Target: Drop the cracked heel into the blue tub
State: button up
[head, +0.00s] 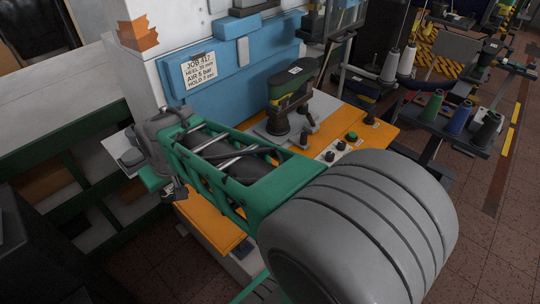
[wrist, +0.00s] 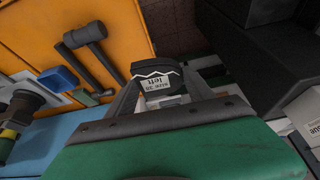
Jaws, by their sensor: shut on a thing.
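The cracked heel (wrist: 158,80) is a dark block with a white zigzag line and a white label reading "size 39 left". In the wrist view my gripper (wrist: 160,88) is shut on it, one grey finger at each side. The heel hangs beyond the edge of the orange bench top. In the head view my gripper (head: 178,190) is small and dark at the bench's left end, and the heel cannot be made out there. I cannot identify a blue tub in either view.
The orange bench (head: 368,127) carries a green and black press (head: 290,88). A hammer (wrist: 88,38) and a small blue block (wrist: 58,78) lie on it in the wrist view. A blue panel (head: 275,55) stands behind. A pale counter (head: 55,88) with shelves is at left.

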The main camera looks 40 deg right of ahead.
jog(key=w+d+b, duration=0.2)
jog(key=w+d, duration=0.2)
jog(key=d, duration=0.4)
jog(key=w+d+b, duration=0.1)
jog(key=w+d, duration=0.3)
jog(key=d, duration=0.4)
jog(key=s+d+f+b, duration=0.2)
jog(key=d, duration=1.6)
jog(key=f+b, duration=0.1)
jog(key=b, duration=0.1)
jog(key=f+b, duration=0.4)
jog(key=shift+w+d+f, duration=0.2)
jog(key=shift+w, duration=0.05)
jog(key=o, duration=1.5)
jog(key=shift+c, duration=0.2)
jog(key=shift+r, duration=0.1)
